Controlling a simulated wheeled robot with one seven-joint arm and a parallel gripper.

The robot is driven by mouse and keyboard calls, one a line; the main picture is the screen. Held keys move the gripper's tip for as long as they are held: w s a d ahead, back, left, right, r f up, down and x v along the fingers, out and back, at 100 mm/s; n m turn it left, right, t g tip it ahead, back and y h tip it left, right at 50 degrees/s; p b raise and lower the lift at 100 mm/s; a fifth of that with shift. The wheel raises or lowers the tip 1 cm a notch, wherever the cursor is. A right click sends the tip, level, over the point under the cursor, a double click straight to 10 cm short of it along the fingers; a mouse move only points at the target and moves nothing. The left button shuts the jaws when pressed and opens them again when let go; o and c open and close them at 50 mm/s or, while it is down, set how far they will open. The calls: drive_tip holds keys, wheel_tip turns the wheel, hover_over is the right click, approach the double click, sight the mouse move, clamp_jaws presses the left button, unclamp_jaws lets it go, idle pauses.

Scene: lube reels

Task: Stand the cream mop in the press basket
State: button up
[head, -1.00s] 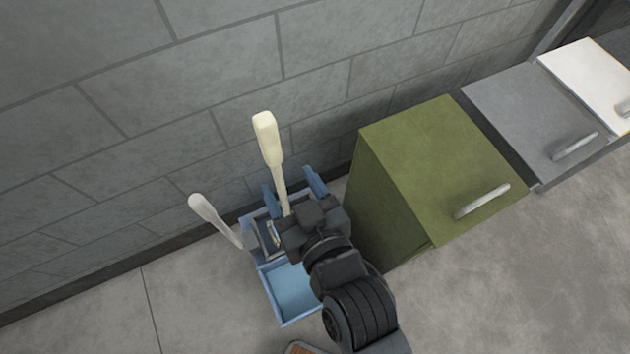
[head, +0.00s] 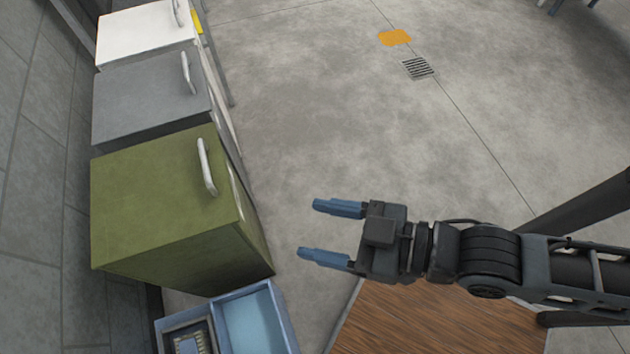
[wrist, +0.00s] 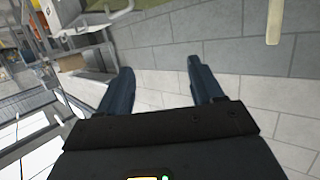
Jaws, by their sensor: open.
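The blue mop bucket (head: 252,318) stands on the floor at the lower left of the head view, cut off by the bottom edge. A grey fitting (head: 187,343), which seems to be the press basket, shows in its left part. No mop shows in the head view now. In the wrist view a cream handle (wrist: 274,22), probably the cream mop's, hangs into the top right, its upper part cut off. My gripper (head: 332,233) is open and empty, to the right of the bucket and apart from it. Its fingers point left.
A green cabinet (head: 160,200) stands just behind the bucket, with a grey cabinet (head: 150,90) and a white cabinet (head: 140,35) beyond. A block wall (head: 30,150) runs along the left. Open floor with a drain (head: 418,68) lies to the right.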

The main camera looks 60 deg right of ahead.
drive_tip(key=s+d+r+m+h, duration=0.2)
drive_tip(key=s+d+r+h, duration=0.1)
drive_tip(key=s+d+r, duration=0.2)
drive_tip(key=s+r, duration=0.1)
drive_tip(key=s, duration=0.1)
drive_tip(key=shift+s+r+m, duration=0.3)
idle(1.0)
